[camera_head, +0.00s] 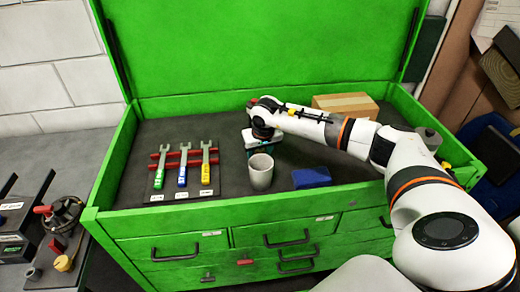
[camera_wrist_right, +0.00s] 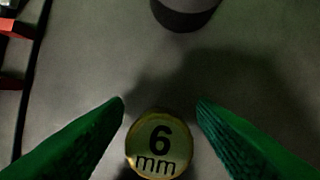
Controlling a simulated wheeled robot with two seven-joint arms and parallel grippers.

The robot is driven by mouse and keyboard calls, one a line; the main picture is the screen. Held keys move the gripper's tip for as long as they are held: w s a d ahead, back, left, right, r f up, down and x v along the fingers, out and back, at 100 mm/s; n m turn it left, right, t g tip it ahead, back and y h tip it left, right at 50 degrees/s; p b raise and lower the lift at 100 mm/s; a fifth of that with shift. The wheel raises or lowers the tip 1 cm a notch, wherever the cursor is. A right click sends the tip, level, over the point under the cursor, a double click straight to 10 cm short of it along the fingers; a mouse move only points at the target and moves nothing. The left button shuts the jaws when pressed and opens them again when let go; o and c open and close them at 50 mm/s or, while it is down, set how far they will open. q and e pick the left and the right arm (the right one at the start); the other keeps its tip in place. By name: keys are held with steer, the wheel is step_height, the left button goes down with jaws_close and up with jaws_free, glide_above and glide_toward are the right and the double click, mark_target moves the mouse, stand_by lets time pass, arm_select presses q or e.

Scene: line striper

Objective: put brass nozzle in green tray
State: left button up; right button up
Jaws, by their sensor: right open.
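The brass nozzle (camera_wrist_right: 159,146) shows in the right wrist view as a round face marked "6 mm" with a brass rim. It sits on the dark grey surface, low in the picture, between the spread green fingers of my right gripper (camera_wrist_right: 160,104). Clear gaps show on both sides of it. In the head view my right gripper (camera_head: 257,143) reaches down into the green chest (camera_head: 260,208) behind the grey cup, and the nozzle is hidden there. I see no separate green tray, only the chest's green-walled open top. My left gripper is not in view.
A grey cup (camera_head: 260,172) and a blue block (camera_head: 311,177) stand in front of my right gripper. Wrenches on a red rack (camera_head: 186,158) are to the left. A cardboard box (camera_head: 345,105) is at the back right. Dark lining is bare at the back left.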

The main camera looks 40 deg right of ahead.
steer(key=shift+w+f, duration=0.1)
steer(key=shift+f, duration=0.15)
jaws_close()
